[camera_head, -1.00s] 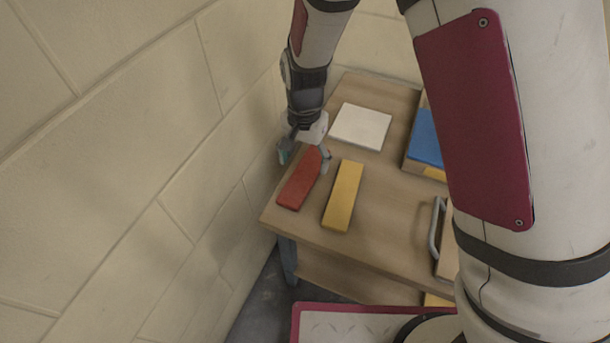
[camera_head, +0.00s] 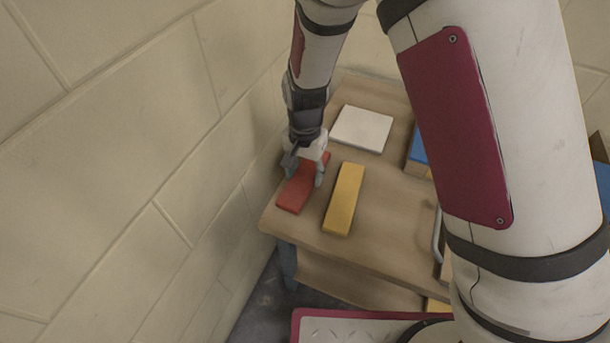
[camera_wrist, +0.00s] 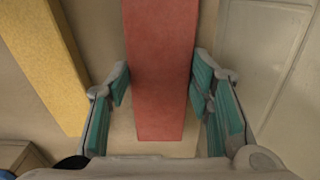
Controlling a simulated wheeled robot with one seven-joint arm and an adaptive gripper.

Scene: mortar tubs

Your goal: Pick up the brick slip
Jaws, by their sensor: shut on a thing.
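The brick slip is a flat red bar (camera_head: 297,194) lying on the wooden table near its left edge. In the wrist view the red brick slip (camera_wrist: 160,70) runs between the two teal finger pads. My gripper (camera_head: 305,174) is over its far part, with one finger on each long side, and is shut on it. In the wrist view my gripper (camera_wrist: 163,100) has its right pad close against the slip, while a narrow gap seems to show at the left pad. The slip appears to rest on the table still.
A yellow bar (camera_head: 343,198) lies just right of the slip; it also shows in the wrist view (camera_wrist: 38,62). A white square tile (camera_head: 362,128) lies behind. A blue item (camera_head: 418,146) is at the right. The block wall (camera_head: 150,170) stands close on the left.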

